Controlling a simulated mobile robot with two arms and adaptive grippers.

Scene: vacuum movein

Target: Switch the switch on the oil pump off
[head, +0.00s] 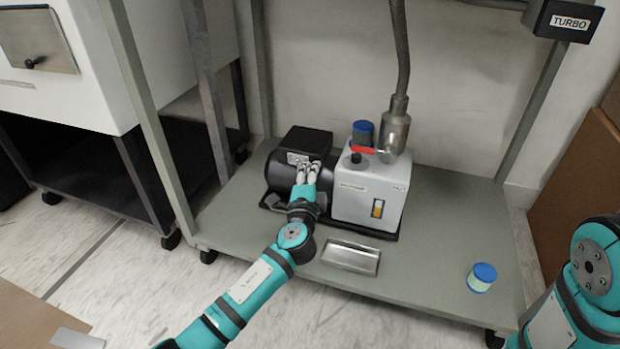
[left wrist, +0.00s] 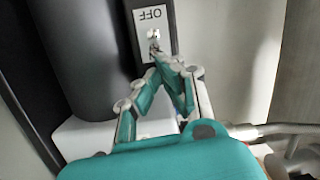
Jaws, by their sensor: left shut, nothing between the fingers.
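The oil pump stands on the cart's lower shelf in the head view, with a black motor (head: 285,178) on the left and a white housing (head: 365,196) on the right. Its switch plate (head: 297,158) is on the box on top of the motor. In the left wrist view the plate (left wrist: 152,17) reads OFF, upside down, with a small toggle switch (left wrist: 153,35) below the word. My left gripper (head: 305,168) is shut and empty, its fingertips (left wrist: 160,58) right at the toggle; whether they touch it I cannot tell. My right gripper is out of view.
A metal tray (head: 351,257) and a blue-lidded jar (head: 482,278) are on the shelf (head: 430,262). Cart posts frame both sides. A TURBO box (head: 563,20) hangs at upper right.

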